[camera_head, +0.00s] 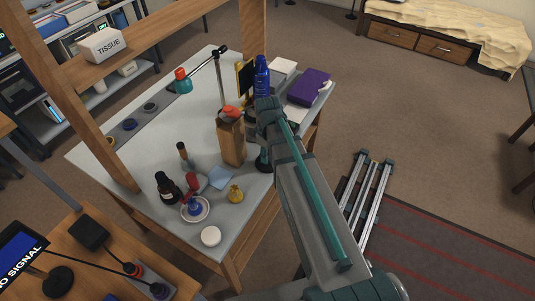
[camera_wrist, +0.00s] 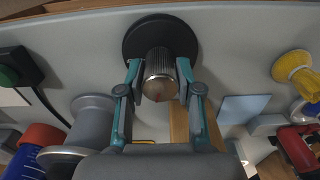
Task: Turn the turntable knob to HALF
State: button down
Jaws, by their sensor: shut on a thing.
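The turntable knob (camera_wrist: 158,62) is a ribbed metal cylinder on a round black base (camera_wrist: 135,37) in the wrist view. Its end face carries a red mark near the lower edge of the picture's side. My gripper (camera_wrist: 158,74) has one teal finger on each side of the knob and is shut on it. No scale or HALF label can be read. In the head view my arm covers most of this spot; a dark round base (camera_head: 263,166) shows beside it.
A brown upright block (camera_head: 232,142) stands close to the left of my arm. A blue bottle (camera_head: 262,76) and a purple box (camera_head: 309,87) are behind. The tabletop's left middle is clear.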

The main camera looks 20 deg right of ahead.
jog(key=m, duration=1.1)
jog(key=shift+m, duration=1.8)
jog(key=c, duration=0.8)
grip_release()
jog(key=shift+o, duration=0.2)
notch_tip(320, 180, up, 12)
